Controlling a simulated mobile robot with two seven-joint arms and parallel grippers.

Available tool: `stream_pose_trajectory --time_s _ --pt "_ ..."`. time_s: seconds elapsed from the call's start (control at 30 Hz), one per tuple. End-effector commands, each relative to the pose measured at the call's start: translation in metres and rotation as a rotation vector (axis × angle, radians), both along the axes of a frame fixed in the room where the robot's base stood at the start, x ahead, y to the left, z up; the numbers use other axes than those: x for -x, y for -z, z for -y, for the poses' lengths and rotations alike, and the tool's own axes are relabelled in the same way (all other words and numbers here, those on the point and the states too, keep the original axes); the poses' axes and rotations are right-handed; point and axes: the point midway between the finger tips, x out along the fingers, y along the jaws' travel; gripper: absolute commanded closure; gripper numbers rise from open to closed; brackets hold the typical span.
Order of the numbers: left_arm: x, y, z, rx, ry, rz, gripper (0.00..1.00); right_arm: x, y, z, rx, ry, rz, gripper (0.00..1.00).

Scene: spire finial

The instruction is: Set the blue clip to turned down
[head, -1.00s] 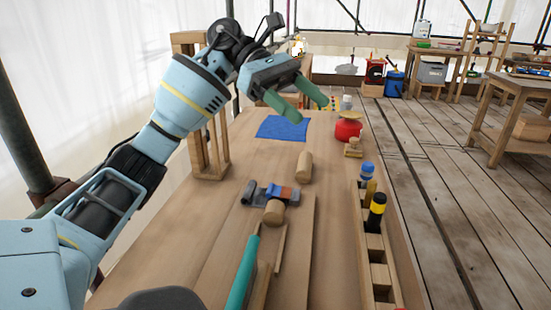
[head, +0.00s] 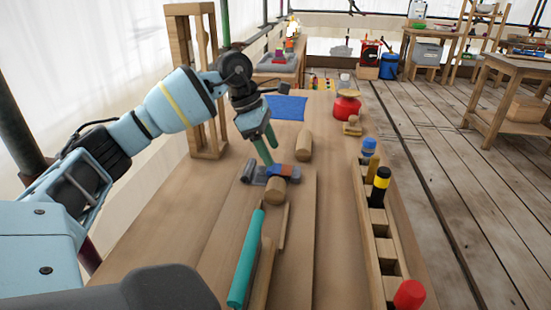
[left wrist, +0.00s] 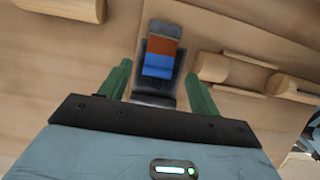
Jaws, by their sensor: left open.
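The blue clip (head: 274,169) is a small blue band next to an orange-red one, on a grey holder (head: 252,174) lying on the bench. In the left wrist view the blue band (left wrist: 158,66) lies nearest my gripper, with the orange-red band beyond it. I cannot tell which way the clip is turned. My left gripper (head: 271,157) is open, its green fingers pointing down just above the holder. In the left wrist view the fingers (left wrist: 159,80) stand on either side of the clip, apart from it. My right gripper is not in view.
A wooden cylinder (head: 304,145) and another wooden piece (head: 276,190) lie close by. A teal-handled tool (head: 246,258) is in front. A wooden frame (head: 172,90) stands at left, a slotted rack (head: 388,268) at right. A blue cloth (head: 287,108) lies behind.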

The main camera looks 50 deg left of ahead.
Motion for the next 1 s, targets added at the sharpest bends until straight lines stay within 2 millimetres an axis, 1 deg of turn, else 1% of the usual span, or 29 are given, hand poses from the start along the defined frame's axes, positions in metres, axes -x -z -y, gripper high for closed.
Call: stream_pose_trajectory --time_s 0.03,0.1,0.2,0.3,0.63,0.67,0.9,1.0 --pt "-0.002 0.008 0.003 0.000 0.001 -0.002 0.37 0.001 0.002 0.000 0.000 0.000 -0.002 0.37" --pt "-0.004 0.017 0.005 0.001 0.000 -0.001 0.37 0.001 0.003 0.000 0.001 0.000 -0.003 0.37" --pt "-0.007 0.028 0.009 0.001 0.001 -0.001 0.37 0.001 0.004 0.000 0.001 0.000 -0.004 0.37" --pt "-0.009 0.034 0.011 0.002 0.000 0.001 0.37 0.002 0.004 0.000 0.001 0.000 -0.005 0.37" --pt "-0.010 0.037 0.012 0.001 0.001 0.002 0.37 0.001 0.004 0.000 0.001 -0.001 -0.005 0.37" --pt "-0.010 0.037 0.012 0.001 0.001 0.002 0.39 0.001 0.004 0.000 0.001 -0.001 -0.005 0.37" --pt "-0.010 0.037 0.012 0.001 0.001 0.002 0.70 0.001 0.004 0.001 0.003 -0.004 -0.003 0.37" --pt "-0.010 0.037 0.012 0.001 0.001 0.002 0.82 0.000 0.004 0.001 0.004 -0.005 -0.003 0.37"
